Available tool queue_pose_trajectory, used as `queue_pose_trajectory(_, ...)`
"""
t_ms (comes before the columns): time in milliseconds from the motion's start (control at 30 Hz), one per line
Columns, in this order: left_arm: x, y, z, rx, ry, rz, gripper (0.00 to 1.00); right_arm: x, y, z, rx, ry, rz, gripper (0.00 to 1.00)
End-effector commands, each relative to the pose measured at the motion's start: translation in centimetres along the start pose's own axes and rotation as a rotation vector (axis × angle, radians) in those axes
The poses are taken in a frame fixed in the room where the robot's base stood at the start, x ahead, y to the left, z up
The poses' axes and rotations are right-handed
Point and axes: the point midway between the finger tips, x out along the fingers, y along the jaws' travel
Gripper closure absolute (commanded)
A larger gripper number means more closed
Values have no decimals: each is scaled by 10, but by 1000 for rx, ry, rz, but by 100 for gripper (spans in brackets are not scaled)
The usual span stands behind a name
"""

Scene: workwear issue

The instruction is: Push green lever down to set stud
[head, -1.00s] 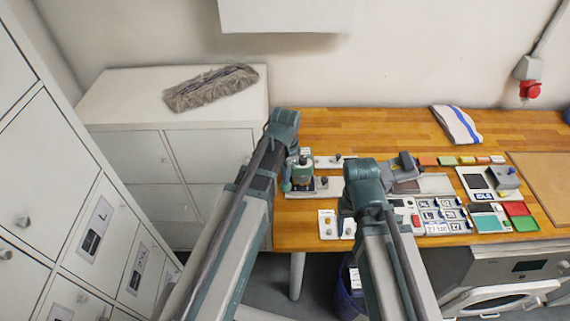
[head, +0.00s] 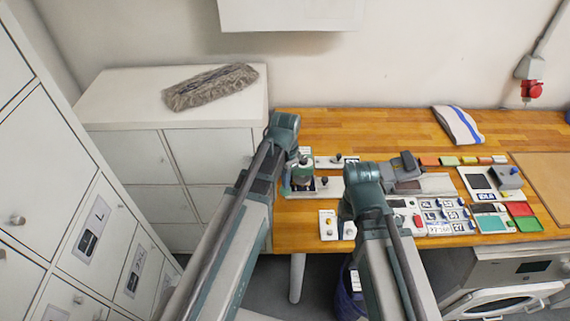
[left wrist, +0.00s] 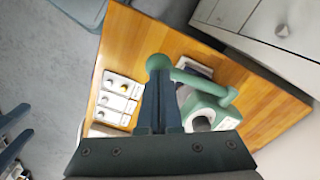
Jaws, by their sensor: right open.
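The green setting press (head: 303,172) stands at the left end of the wooden bench. The press body also shows in the left wrist view (left wrist: 205,108). Its green lever (left wrist: 200,82) ends in a round knob (left wrist: 158,62). My left gripper (left wrist: 160,78) has its dark fingers together, with the tips at the knob; whether they touch it is hard to tell. In the head view my left arm hides most of that gripper. The stud is too small to make out. My right gripper (head: 408,165) is open above the bench, to the right of the press.
White trays with small knobs (head: 328,224) lie in front of the press. Labelled cards (head: 440,215), coloured trays (head: 520,209) and a striped cloth (head: 457,124) lie further right. A white cabinet (head: 120,115) stands left of the bench. The back of the bench is mostly clear.

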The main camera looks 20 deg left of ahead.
Motion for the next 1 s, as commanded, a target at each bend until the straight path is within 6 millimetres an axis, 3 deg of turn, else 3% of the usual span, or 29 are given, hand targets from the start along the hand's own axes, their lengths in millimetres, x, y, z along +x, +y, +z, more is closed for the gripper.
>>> queue_pose_trajectory(367,-3,0,0,0,0,1,100,-3,0,0,2,3,1,36)
queue_pose_trajectory(1000,-46,0,0,0,0,1,100,-45,4,2,4,2,0,36)
